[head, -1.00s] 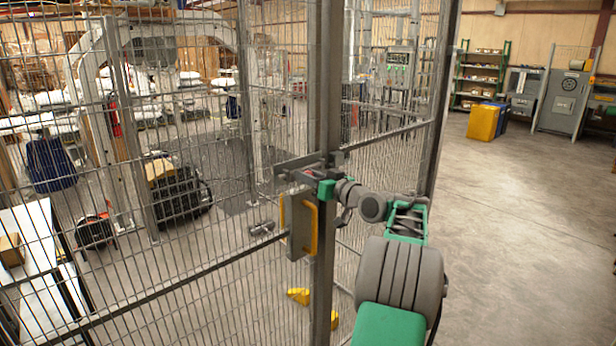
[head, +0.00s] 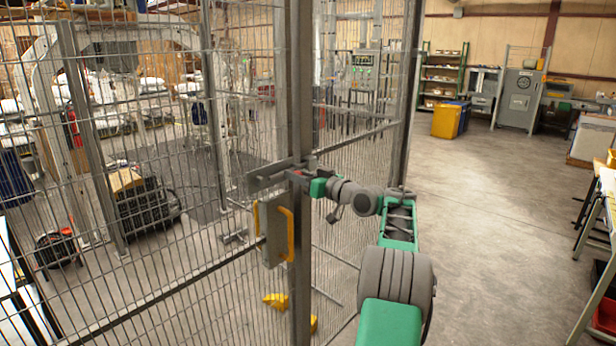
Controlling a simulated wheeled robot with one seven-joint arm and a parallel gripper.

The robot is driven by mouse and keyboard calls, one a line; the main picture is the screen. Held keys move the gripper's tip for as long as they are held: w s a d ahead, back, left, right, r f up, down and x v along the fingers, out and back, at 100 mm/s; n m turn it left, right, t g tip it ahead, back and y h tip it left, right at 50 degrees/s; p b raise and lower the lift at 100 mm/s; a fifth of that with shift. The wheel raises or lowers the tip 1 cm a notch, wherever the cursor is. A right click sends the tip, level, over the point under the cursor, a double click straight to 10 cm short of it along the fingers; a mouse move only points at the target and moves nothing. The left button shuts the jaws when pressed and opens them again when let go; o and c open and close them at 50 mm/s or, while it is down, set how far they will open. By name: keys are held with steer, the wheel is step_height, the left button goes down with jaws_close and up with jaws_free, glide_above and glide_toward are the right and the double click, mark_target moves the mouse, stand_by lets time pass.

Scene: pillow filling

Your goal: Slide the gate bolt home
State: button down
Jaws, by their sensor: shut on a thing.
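The gate bolt (head: 266,178) is a grey metal bar and housing on the mesh gate, at the grey post (head: 300,290). My gripper (head: 300,175) is small in the head view, at the bolt's right part in front of the post. It is shut on the bolt's handle, which is mostly hidden by the fingers; a small red part shows there. How far the bolt reaches into its keeper cannot be told. Below the bolt is a grey lock box (head: 270,234) with a yellow pull handle (head: 287,236). My arm comes in from the lower right.
Mesh fence panels (head: 130,240) run left of the post and behind it to the right. Yellow pieces (head: 276,300) lie low behind the mesh. The concrete floor (head: 490,200) at right is open. A worktable (head: 598,270) stands at the right edge.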

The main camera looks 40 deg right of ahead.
steer(key=shift+d+r, duration=0.1)
steer(key=shift+d, duration=0.05)
steer(key=c, duration=1.3)
jaws_free()
steer(key=shift+d, duration=0.15)
steer(key=shift+o, duration=1.1)
steer(key=s+d+b, duration=0.1)
steer(key=s+b, duration=0.2)
steer(key=s, duration=0.4)
steer(key=shift+s+d, duration=0.15)
steer(key=shift+s, duration=0.15)
